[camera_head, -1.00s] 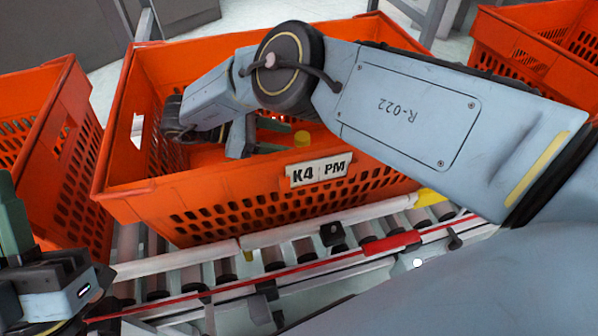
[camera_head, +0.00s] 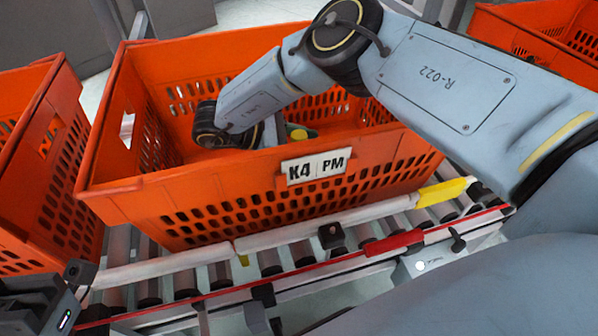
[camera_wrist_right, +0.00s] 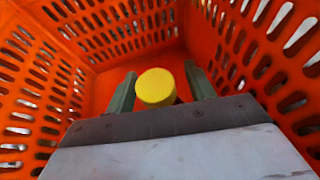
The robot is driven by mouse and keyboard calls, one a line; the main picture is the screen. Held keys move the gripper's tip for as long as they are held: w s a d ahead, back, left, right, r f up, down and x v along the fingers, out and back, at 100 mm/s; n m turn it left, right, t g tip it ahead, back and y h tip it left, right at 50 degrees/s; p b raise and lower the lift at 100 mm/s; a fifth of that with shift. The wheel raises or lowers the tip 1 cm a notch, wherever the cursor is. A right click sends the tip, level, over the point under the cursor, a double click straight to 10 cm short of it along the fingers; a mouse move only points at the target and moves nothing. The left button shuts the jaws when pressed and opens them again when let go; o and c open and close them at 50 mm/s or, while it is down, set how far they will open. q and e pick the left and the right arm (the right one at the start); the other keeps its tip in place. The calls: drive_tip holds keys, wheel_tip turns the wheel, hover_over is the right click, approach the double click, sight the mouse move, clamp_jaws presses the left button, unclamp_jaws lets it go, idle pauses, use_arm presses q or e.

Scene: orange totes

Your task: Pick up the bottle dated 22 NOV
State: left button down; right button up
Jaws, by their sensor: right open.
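A bottle with a yellow cap (camera_head: 299,134) stands inside the middle orange tote (camera_head: 232,182), which bears a K4 PM label (camera_head: 316,166). In the right wrist view the bottle's yellow cap (camera_wrist_right: 155,87) shows between the two green fingers of my right gripper (camera_wrist_right: 160,90). The fingers are open, one on each side of the cap, with a gap on both sides. The bottle's body is mostly hidden and no date is readable. My right arm reaches over the tote's front wall. Part of my left gripper's housing (camera_head: 40,305) shows at the lower left; its fingers are out of view.
Another orange tote (camera_head: 35,170) stands close on the left, and one more (camera_head: 545,45) at the upper right. A roller conveyor (camera_head: 270,262) with a red strip runs under and before the middle tote. The tote's perforated walls surround my right gripper.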

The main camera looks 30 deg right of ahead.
clamp_jaws()
drive_tip(key=shift+r, duration=0.15)
idle(0.5)
